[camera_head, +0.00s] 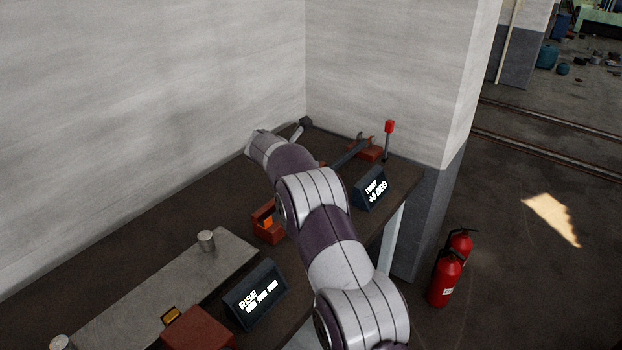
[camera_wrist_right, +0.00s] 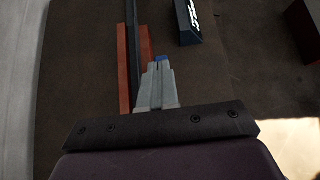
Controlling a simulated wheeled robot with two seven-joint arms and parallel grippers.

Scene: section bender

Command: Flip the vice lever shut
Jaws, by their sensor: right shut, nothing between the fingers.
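My right arm reaches across the bench in the head view, and its gripper is hidden there behind the wrist. In the right wrist view my right gripper (camera_wrist_right: 160,68) is shut and empty, over or beside a red vice-like holder (camera_wrist_right: 123,75) with a dark bar (camera_wrist_right: 131,30) along it. I cannot tell if it touches. In the head view the dark bar (camera_head: 349,154) runs to a red block (camera_head: 367,152). An upright lever with a red knob (camera_head: 389,127) stands beside that block. A short grey piece with a dark end (camera_head: 305,123) shows near the wall corner. My left gripper is out of view.
A "TWIST" display (camera_head: 371,188) stands at the bench's right edge; a "RISE" display (camera_head: 254,294) is nearer. A red holder with an orange part (camera_head: 268,225) and a grey plate with pegs (camera_head: 150,300) are on the bench. Walls close the left and back. Fire extinguishers (camera_head: 446,278) stand on the floor.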

